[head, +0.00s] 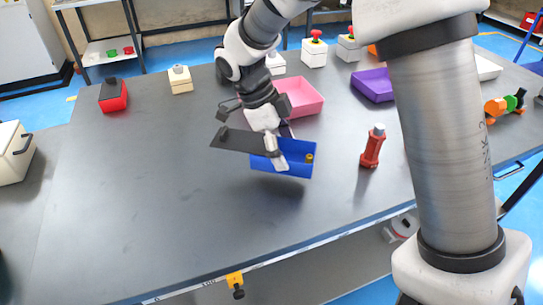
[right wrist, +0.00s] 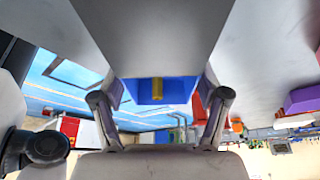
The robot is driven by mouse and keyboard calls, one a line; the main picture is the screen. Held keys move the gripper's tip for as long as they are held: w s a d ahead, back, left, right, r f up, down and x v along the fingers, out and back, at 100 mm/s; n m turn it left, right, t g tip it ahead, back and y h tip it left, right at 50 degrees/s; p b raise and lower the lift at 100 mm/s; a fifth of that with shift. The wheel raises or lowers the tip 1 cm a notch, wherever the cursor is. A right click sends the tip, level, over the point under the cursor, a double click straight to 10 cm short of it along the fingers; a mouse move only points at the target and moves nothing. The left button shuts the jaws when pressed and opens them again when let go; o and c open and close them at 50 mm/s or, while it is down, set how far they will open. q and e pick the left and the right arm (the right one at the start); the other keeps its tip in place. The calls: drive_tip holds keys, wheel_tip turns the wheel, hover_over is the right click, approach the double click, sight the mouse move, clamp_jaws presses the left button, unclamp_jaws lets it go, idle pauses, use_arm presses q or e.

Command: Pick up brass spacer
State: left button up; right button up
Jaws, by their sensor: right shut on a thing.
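The brass spacer (head: 309,158) is a small gold cylinder in the right end of the blue bin (head: 297,172). In the right wrist view the spacer (right wrist: 157,88) shows against the blue bin (right wrist: 180,90), midway between the fingers. My right gripper (head: 276,153) is over the near left part of the bin, to the left of the spacer and not around it. It is shut on a flat dark grey plate (head: 240,141), which sticks out to the left. The grey plate (right wrist: 155,40) fills the upper middle of the wrist view. My left gripper is not in view.
A red cylinder with a grey top (head: 373,147) stands right of the bin. A pink bin (head: 308,100) and a purple bin (head: 372,86) lie behind. A red box (head: 113,95) stands at the back left. The left and front table is clear.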

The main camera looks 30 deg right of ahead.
drive_tip(key=shift+w+a+f, duration=0.1)
drive_tip(key=shift+w+a, duration=0.7)
drive_tip(key=shift+w, duration=0.2)
drive_tip(key=shift+f, duration=1.8)
drive_tip(key=o, duration=1)
drive_tip(key=shift+f, duration=0.15)
drive_tip(key=shift+c, duration=0.2)
drive_tip(key=o, duration=0.4)
